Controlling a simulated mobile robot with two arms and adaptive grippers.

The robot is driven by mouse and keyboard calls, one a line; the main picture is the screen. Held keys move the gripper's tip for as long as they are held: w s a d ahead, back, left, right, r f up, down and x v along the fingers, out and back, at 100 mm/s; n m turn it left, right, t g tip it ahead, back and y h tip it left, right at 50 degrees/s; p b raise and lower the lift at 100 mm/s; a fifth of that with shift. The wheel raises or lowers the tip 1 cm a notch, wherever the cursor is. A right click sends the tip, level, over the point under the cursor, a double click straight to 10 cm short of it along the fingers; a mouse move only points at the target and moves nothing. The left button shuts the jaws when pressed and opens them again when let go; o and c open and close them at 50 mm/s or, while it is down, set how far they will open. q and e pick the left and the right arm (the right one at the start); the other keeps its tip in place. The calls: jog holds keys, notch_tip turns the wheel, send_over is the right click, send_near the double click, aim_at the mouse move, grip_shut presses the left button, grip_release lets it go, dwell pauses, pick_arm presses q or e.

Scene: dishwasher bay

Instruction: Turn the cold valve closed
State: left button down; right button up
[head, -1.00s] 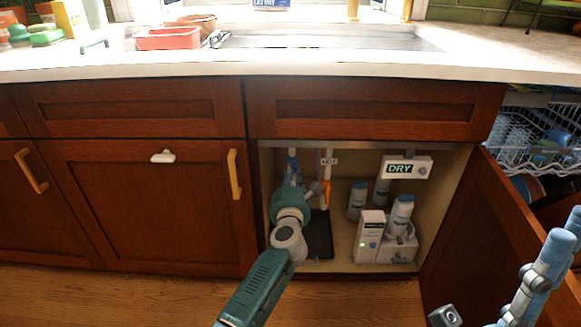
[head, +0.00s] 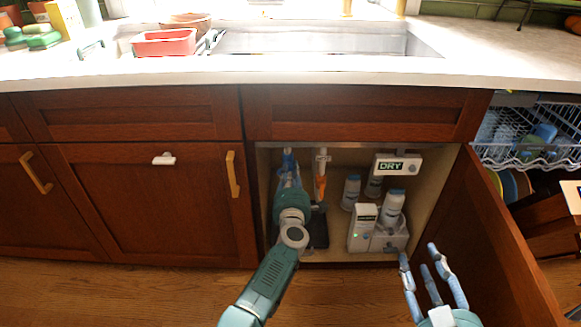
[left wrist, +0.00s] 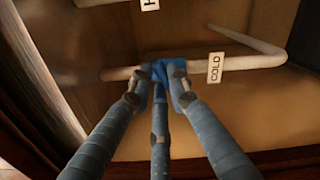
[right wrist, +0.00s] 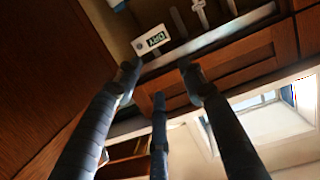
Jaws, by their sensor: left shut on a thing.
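The cold valve's blue handle (left wrist: 160,72) sits on a pale pipe beside a white COLD tag (left wrist: 215,67) in the left wrist view. My left gripper (left wrist: 158,85) is shut on this handle, its fingers on both sides and partly hiding it. In the head view my left gripper (head: 289,165) reaches into the open sink cabinet at the left pipe, and the handle is mostly hidden there. How far the handle is turned cannot be told. My right gripper (head: 428,262) is open and empty, in front of the cabinet's right side; its fingers (right wrist: 158,75) are spread in the right wrist view.
The hot pipe with an orange handle (head: 320,184) stands just right of my left gripper. A white DRY display (head: 398,166), a dispenser unit (head: 365,232) and bottles fill the cabinet's right half. The open cabinet door (head: 490,240) and dishwasher rack (head: 535,135) are at right.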

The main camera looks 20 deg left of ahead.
pick_arm(q)
jog(key=shift+d+f+m+p, duration=0.15)
jog(key=shift+m+p, duration=0.1)
jog(key=shift+m, duration=0.6)
jog(key=shift+d+f+m+p, duration=0.15)
jog(key=shift+m+p, duration=0.1)
jog(key=shift+m, duration=0.65)
jog(key=shift+f+m+p, duration=0.15)
jog(key=shift+m+p, duration=0.1)
jog(key=shift+m, duration=0.6)
pick_arm(e)
jog(key=s+d+f+g+h, duration=0.1)
jog(key=s+d+f+g, duration=0.1)
jog(key=s+f+g, duration=0.3)
jog(key=shift+d+f+h, duration=0.3)
jog(key=shift+f, duration=1.8)
jog(key=shift+s, duration=0.1)
pick_arm(q)
jog(key=c, duration=1.6)
grip_release()
jog(key=shift+c, duration=0.2)
jog(key=shift+a, duration=0.1)
